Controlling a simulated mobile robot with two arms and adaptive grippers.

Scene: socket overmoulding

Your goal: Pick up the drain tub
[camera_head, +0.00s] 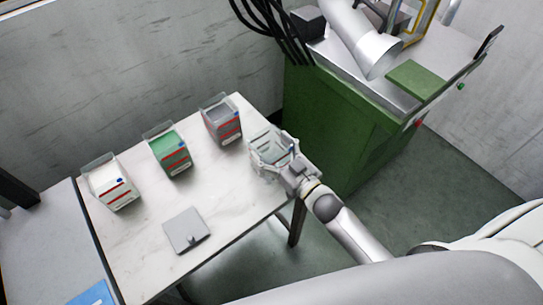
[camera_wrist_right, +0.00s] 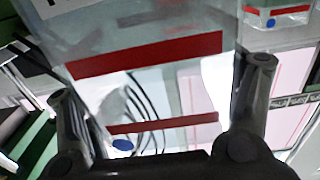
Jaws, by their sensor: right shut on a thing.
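The drain tub looks to be the clear, see-through tub (camera_head: 262,140) at the right end of the white table. It also shows in the right wrist view with red stripes (camera_wrist_right: 150,55) and a blue dot. My right gripper (camera_head: 273,160) is shut on this tub, with one finger on each side of it in the wrist view (camera_wrist_right: 162,110). The gripper hides part of the tub in the head view. I cannot tell whether the tub touches the table. My left gripper is not in view.
Tubs with white (camera_head: 112,188), green (camera_head: 168,150) and grey (camera_head: 221,119) contents stand in a row on the white table (camera_head: 135,235). A flat grey plate (camera_head: 187,230) lies nearer the front. A green machine cabinet (camera_head: 335,125) stands close behind the right gripper.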

